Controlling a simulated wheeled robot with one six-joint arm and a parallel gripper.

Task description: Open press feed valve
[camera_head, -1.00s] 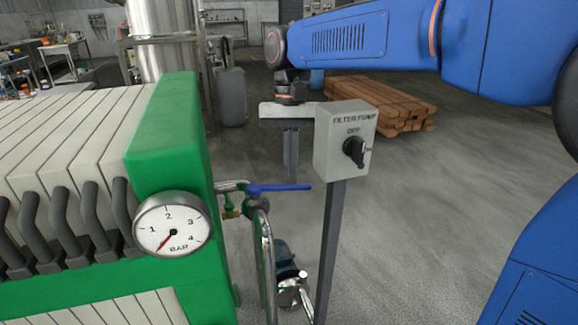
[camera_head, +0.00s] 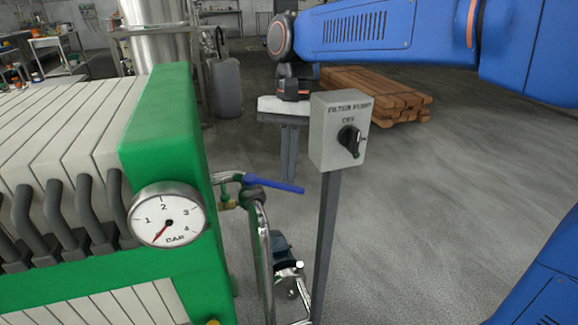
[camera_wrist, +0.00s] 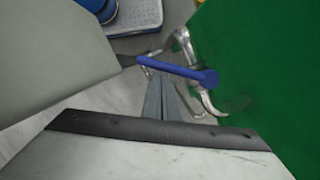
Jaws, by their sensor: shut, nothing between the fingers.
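The press feed valve's blue lever (camera_head: 275,186) runs from its pivot beside the green press end out to the right, slanting slightly toward me. In the wrist view the blue lever (camera_wrist: 172,67) crosses the middle, with its round hub at the right end. My gripper (camera_head: 288,181) points down with its fingers together and empty, on the far side of the lever near its free half. In the wrist view my fingertips (camera_wrist: 152,84) are close against the lever; I cannot tell for sure whether they touch it.
The filter pump switch box (camera_head: 338,130) stands on a post right of the lever, its knob by OFF. The green press end (camera_head: 165,130) with a pressure gauge (camera_head: 167,216) is on the left. Pipes (camera_head: 262,250) run below the valve. Lumber (camera_head: 375,97) lies behind on open floor.

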